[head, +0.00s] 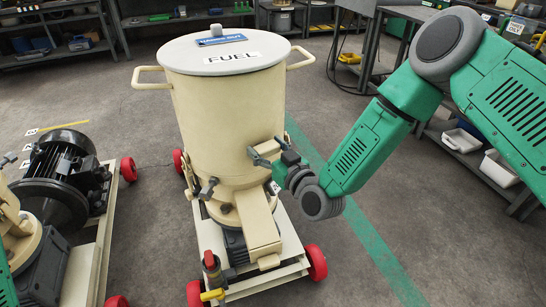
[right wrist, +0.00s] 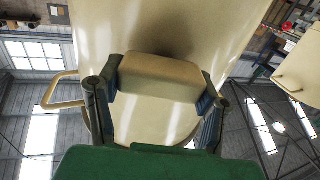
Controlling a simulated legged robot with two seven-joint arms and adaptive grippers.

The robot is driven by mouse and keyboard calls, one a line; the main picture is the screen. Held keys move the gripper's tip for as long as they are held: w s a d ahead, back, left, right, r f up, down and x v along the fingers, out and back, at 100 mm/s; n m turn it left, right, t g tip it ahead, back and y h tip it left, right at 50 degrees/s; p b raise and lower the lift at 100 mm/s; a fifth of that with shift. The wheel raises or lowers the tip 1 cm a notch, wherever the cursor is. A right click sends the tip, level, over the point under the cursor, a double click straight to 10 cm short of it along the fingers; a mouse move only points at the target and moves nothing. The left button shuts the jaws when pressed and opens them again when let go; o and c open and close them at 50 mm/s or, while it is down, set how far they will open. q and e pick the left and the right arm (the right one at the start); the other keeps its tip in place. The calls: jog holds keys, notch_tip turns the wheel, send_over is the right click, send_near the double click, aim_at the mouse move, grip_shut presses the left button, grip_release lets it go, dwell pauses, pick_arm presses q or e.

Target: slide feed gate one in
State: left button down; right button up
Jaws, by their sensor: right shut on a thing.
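The feed hopper (head: 222,115) is a cream drum with a grey lid marked FUEL, upright on a wheeled frame. My right gripper (head: 268,150) is at the lower right of the drum wall. In the right wrist view, my right gripper (right wrist: 156,88) is shut on a cream block, which looks like the end of feed gate one (right wrist: 160,78). Its fingers press on the block's two sides. The block stands out from the drum; how far it goes in is hidden. My left gripper is not in view; only a green bit of my left arm shows at the left edge.
A cream chute (head: 258,228) slopes down below the drum. A red and yellow fitting (head: 212,270) is at the frame's front. A black motor (head: 68,170) on a cart stands left. Shelves with white bins (head: 498,168) are at right. The floor between is clear.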

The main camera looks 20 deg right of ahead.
jog(key=shift+w, duration=0.2)
jog(key=o, duration=1.7)
jog(key=shift+f, duration=0.1)
jog(key=shift+w+a, duration=0.1)
jog(key=shift+w, duration=0.1)
jog(key=shift+s, duration=0.1)
jog(key=shift+s, duration=0.25)
jog(key=v, duration=1.1)
jog(key=shift+d+f, duration=0.15)
jog(key=shift+d, duration=0.05)
jog(key=shift+s, duration=0.1)
